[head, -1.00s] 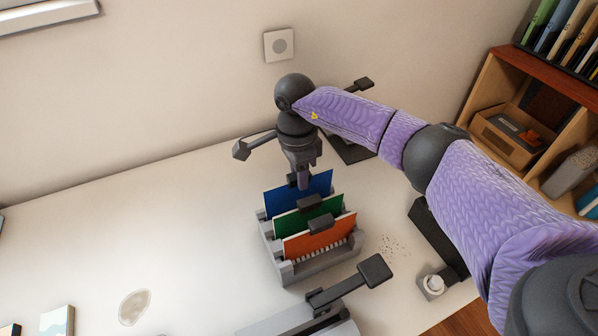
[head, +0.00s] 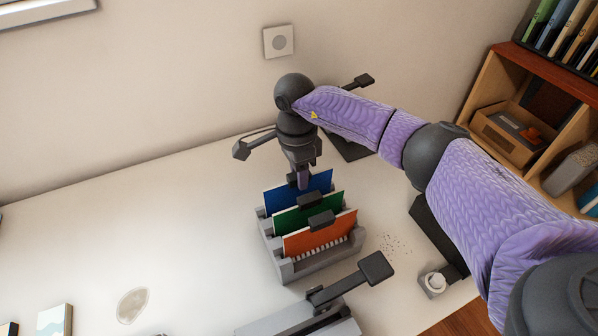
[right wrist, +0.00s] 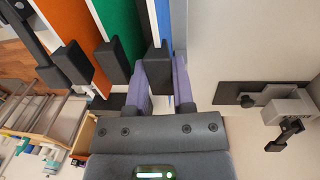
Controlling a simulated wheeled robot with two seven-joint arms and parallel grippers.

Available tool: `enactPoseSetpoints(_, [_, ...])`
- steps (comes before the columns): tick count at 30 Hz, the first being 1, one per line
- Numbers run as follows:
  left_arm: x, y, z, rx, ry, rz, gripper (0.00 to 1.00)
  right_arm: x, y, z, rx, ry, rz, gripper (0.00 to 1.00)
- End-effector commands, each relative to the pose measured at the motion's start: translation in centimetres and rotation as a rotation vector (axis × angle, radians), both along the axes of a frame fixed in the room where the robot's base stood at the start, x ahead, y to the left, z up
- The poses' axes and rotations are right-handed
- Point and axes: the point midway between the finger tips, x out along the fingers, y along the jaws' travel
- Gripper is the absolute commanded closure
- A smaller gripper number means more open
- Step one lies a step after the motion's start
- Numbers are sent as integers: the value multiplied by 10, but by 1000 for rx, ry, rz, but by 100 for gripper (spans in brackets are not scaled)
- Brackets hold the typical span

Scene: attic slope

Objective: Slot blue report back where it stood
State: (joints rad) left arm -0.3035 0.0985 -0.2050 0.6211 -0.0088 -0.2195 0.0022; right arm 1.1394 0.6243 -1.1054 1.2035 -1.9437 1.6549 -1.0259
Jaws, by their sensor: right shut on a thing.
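The blue report (head: 318,184) stands upright in the rear of a grey rack (head: 316,264) on the white desk. Its lower part is hidden behind a green report (head: 290,218) and an orange report (head: 320,236), which stand in front of it. My right gripper (head: 303,182) comes down from above and is shut on the blue report's dark tab. In the right wrist view the purple fingers sit on either side of this tab (right wrist: 158,70), with the blue sheet (right wrist: 163,20) beyond it. I cannot see whether the report's bottom edge touches the rack floor. My left gripper is not in view.
A grey device with a dark paddle handle (head: 375,267) lies in front of the rack. A small grey holder with a white round top (head: 433,281) stands at right. A wooden shelf (head: 490,95) is at far right. The desk left of the rack is mostly clear.

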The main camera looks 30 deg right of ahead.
Motion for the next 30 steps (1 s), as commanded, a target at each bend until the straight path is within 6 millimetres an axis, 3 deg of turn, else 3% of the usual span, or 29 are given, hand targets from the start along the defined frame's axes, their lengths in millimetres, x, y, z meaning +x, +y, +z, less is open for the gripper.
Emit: enactPoseSetpoints(30, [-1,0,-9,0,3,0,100,0,0,-10,0,7,0,100])
